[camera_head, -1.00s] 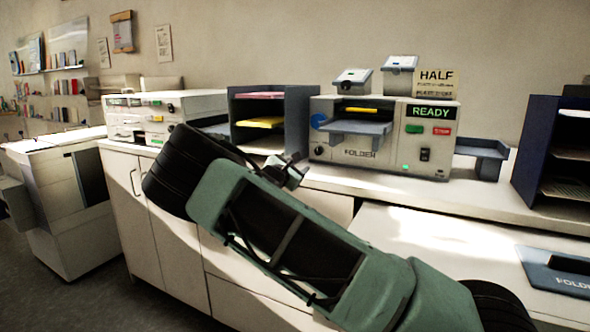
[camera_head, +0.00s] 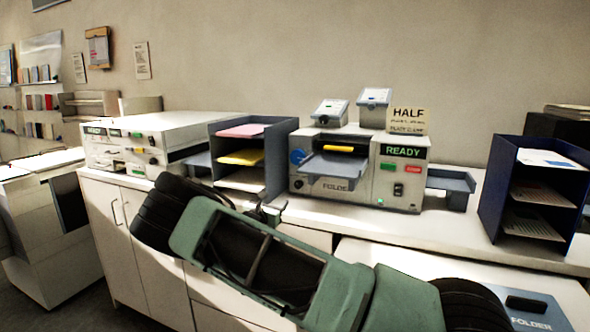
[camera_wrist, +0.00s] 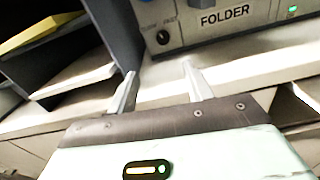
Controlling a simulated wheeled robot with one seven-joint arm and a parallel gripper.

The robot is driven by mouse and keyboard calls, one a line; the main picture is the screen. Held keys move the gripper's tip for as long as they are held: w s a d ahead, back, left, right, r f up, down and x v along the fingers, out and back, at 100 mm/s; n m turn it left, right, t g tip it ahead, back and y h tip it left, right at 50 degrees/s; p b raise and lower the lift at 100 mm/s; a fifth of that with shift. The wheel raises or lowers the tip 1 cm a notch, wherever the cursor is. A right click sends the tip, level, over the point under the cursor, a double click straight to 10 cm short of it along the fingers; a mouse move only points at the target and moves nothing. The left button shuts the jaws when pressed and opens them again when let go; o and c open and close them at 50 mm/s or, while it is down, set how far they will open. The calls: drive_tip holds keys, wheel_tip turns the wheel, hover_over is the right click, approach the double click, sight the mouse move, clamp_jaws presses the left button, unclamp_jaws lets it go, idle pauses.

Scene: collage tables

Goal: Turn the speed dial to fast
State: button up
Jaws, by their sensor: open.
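The folder machine (camera_head: 333,185) stands on the white counter, with a green READY display (camera_head: 403,151) on its front. A small dark round dial (camera_wrist: 163,37) is on its lower left front, left of the FOLDER label, with faint small lettering above it; it also shows in the head view (camera_head: 298,184). Which way the dial points is too small to tell. My gripper (camera_wrist: 159,70) is open and empty, its two fingers apart. The fingertips are in front of the counter edge, short of the dial and not touching it. In the head view my gripper (camera_head: 274,211) is partly hidden by my arm.
A dark paper rack (camera_head: 277,160) with coloured sheets stands just left of the folder, close to the left finger. Another machine (camera_head: 150,140) is farther left. A blue rack (camera_head: 500,185) stands at right. The counter strip (camera_head: 310,212) before the folder is clear.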

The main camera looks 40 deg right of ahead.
drive_tip(key=n+p, duration=0.2)
drive_tip(key=p, duration=0.6)
approach(298, 185)
drive_tip(key=x, duration=0.8)
drive_tip(key=shift+w+d, duration=0.15)
drive_tip(key=shift+w, duration=0.05)
drive_tip(key=c, duration=1)
